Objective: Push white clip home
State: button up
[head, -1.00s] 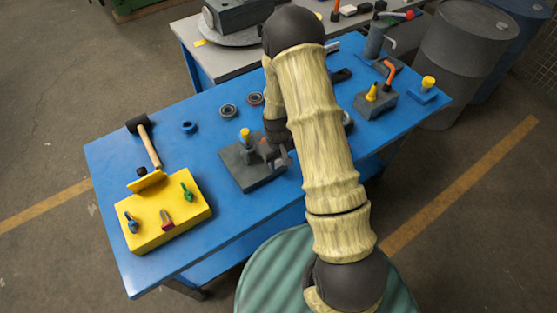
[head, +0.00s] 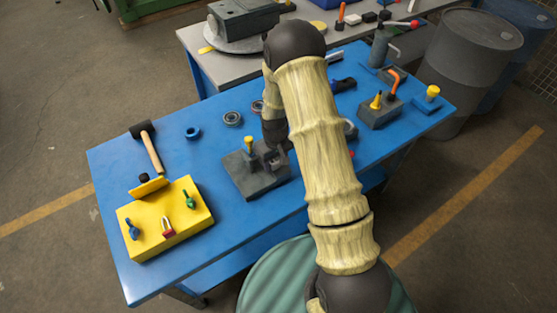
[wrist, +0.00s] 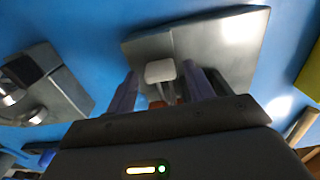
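A small whitish block with thin prongs (wrist: 160,71), which looks like the white clip, shows between my gripper's fingers in the wrist view. My gripper (wrist: 160,80) has its two fingers apart, with a visible gap on each side of this piece. A bit of orange-red shows below the prongs, partly hidden by the gripper body. The grey fixture block (wrist: 235,45) lies beyond the fingers. In the head view the fixture (head: 244,182) carries a yellow-topped post (head: 249,142). My gripper (head: 279,150) is at its right side. The clip's seating cannot be seen.
A yellow holder (head: 188,225) with blue, red and green pieces stands at the left. A mallet (head: 150,150), a blue ring (head: 192,133) and bearings (head: 232,118) lie on the blue bench. Another grey fixture (head: 380,115) stands to the right.

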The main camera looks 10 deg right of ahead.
jog(key=shift+s+a+r, duration=0.1)
jog(key=shift+a, duration=0.05)
jog(key=shift+d+r, duration=0.2)
jog(key=shift+r, duration=0.25)
notch_tip(320, 180, up, 16)
jog(key=b, duration=0.3)
jog(key=shift+a+r, duration=0.15)
jog(key=s+d+r+m+t, duration=0.1)
jog(key=s, duration=0.7)
jog(key=s+d+r+m+t, duration=0.1)
jog(key=s+m, duration=0.1)
jog(key=s, duration=0.7)
jog(key=shift+s+r+m+t, duration=0.25)
jog(key=shift+r+m+t, duration=0.05)
dwell(2.3)
